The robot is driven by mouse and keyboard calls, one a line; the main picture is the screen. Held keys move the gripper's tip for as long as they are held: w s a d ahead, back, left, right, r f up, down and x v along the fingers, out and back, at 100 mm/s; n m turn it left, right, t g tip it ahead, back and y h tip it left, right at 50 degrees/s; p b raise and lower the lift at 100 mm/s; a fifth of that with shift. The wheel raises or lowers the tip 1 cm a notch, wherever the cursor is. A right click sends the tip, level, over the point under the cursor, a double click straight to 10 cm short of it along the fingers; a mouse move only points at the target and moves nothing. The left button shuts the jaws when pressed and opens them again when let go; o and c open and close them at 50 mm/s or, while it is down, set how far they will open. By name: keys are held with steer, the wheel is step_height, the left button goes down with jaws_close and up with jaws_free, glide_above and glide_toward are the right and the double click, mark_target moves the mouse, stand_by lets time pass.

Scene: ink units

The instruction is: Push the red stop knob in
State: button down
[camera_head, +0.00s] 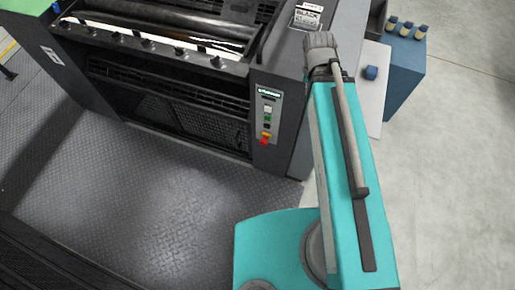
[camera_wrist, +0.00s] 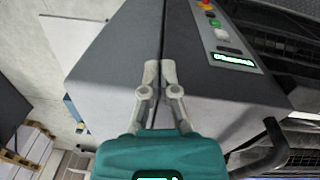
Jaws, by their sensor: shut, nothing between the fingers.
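The red stop knob (camera_head: 264,141) sits with a yellow part at the bottom of a small control strip on the dark press unit (camera_head: 285,100). Above it in the head view are a green and a white button and a lit display. In the wrist view the red knob (camera_wrist: 204,2) is cut by the top edge, right of and above my fingertips. My gripper (camera_wrist: 160,70) is shut and empty, in front of the grey casing near its vertical seam. It is apart from the knob. The fingers cannot be made out in the head view.
A blue box (camera_head: 405,65) with several small knob-like items on top stands right of the press, beside a pale board (camera_head: 371,90). A dark rail (camera_wrist: 272,150) juts out at lower right in the wrist view. The tread-plate floor (camera_head: 150,190) before the press is clear.

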steer(key=a+f+m+h+b, duration=0.2)
steer(key=a+f+m+b, duration=0.3)
steer(key=f+b, duration=0.6)
steer(key=a+f+m+h+b, duration=0.1)
steer(key=a+f+m+b, duration=0.4)
steer(key=f+b, duration=0.6)
steer(key=m+t+h+b, duration=0.35)
steer(key=m+b, duration=0.55)
steer(key=b, duration=1.1)
glide_toward(264, 141)
steer(key=s+a, duration=0.2)
steer(key=s, duration=0.4)
steer(key=shift+a+f+y, duration=0.15)
steer(key=shift+a+y, duration=0.15)
steer(key=shift+y, duration=0.05)
steer(key=shift+s+d+f, duration=0.1)
steer(key=w+d+f+b, duration=0.6)
steer(key=w+f+b, duration=0.1)
steer(key=b, duration=0.1)
steer(key=shift+d+f, duration=0.2)
steer(key=shift+f, duration=0.15)
